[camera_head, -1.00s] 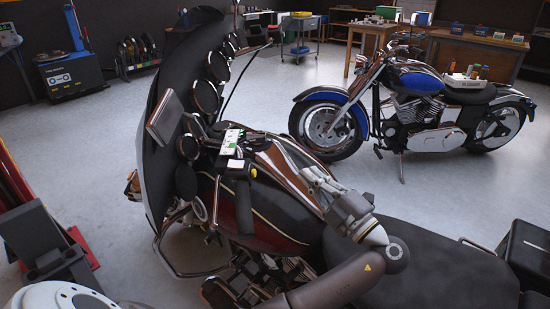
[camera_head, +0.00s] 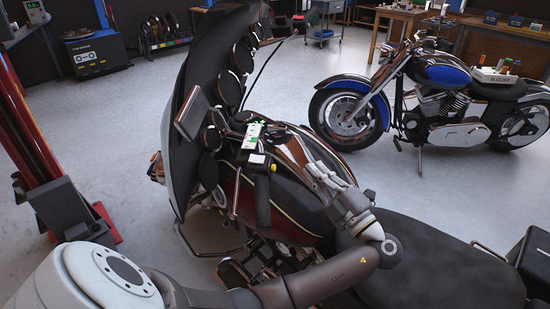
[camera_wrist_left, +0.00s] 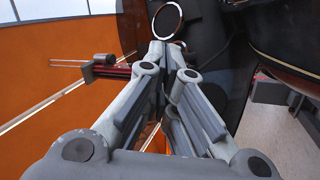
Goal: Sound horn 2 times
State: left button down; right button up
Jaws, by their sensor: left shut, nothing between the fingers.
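The near motorcycle with a dark red and black tank (camera_head: 283,205) and a tall dark fairing (camera_head: 188,110) fills the middle of the head view. A small white and green item (camera_head: 254,134) and a dark control piece with a yellow spot (camera_head: 273,167) sit ahead of the tank. I cannot tell which part is the horn control. My left gripper (camera_head: 314,170) is shut and empty, over the tank's right side in the picture and apart from the control piece. In the left wrist view its closed fingers (camera_wrist_left: 171,48) point toward a round dark disc (camera_wrist_left: 167,20). My right gripper is not visible.
A blue motorcycle (camera_head: 440,95) stands behind at right. A red lift post (camera_head: 28,125) rises at left. The black seat (camera_head: 435,265) lies right of my left arm. A dark cabinet (camera_head: 97,52) and wooden workbenches (camera_head: 490,45) stand at the back. Open floor lies between.

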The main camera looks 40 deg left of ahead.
aim_at(273, 168)
pick_arm(q)
jog(key=shift+s+a+f+p, duration=0.15)
jog(key=shift+s+a+p, duration=0.2)
jog(key=shift+a, duration=0.5)
jog(key=shift+s+a+f+p, duration=0.1)
jog(key=shift+s+a, duration=0.35)
jog(key=shift+a, duration=0.35)
jog(key=shift+s+a+f+p, duration=0.15)
jog(key=shift+s+a+p, duration=0.2)
jog(key=shift+a, duration=0.5)
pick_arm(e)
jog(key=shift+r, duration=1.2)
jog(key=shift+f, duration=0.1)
pick_arm(q)
jog(key=shift+s+a+b, duration=0.25)
jog(key=shift+a+b, duration=0.1)
jog(key=shift+b, duration=0.55)
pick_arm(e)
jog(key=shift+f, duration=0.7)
